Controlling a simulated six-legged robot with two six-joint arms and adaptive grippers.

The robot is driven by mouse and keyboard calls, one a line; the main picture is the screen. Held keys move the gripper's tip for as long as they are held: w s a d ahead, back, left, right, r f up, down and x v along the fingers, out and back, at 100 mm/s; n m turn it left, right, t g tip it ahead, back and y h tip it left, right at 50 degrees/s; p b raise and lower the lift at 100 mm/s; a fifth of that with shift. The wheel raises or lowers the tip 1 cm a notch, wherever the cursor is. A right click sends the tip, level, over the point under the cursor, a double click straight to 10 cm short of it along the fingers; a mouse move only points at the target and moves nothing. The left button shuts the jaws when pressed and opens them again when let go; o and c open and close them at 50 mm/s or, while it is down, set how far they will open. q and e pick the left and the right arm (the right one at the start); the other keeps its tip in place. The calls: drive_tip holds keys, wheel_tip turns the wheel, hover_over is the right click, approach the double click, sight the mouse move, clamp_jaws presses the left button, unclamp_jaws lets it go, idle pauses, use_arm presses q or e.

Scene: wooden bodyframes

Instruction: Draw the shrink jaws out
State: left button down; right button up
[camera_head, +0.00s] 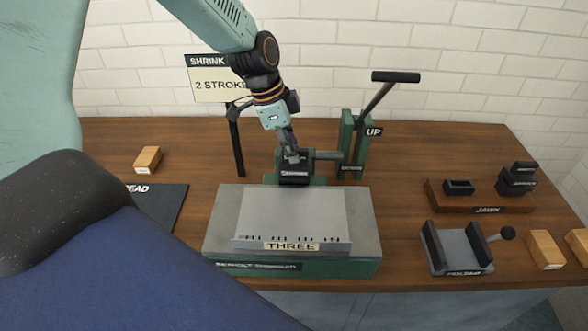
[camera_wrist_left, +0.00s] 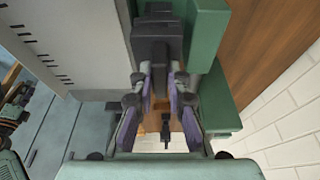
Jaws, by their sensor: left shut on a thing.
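The black shrink jaws (camera_head: 295,172), a small labelled block, sit in the green shrinker machine (camera_head: 353,145) behind the grey block. My left gripper (camera_head: 292,157) reaches down from above and is shut on the jaws. In the left wrist view, the purple-padded fingers of my left gripper (camera_wrist_left: 161,82) close on a narrow part of the dark jaws (camera_wrist_left: 160,40), next to the green frame (camera_wrist_left: 207,45). The gripper hides part of the jaws. The machine's lever (camera_head: 385,85) is tilted up beside an "UP" label.
A grey block with a sheet marked "THREE" (camera_head: 292,217) stands in front. A "SHRINK 2 STROKE" sign (camera_head: 212,80) and dark post (camera_head: 236,145) stand behind left.

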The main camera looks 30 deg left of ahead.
use_arm(q)
drive_tip(key=shift+r+p, duration=1.45)
drive_tip(key=shift+r, duration=0.3)
drive_tip(key=shift+w, duration=0.1)
drive_tip(key=shift+r, duration=0.15)
idle(0.6)
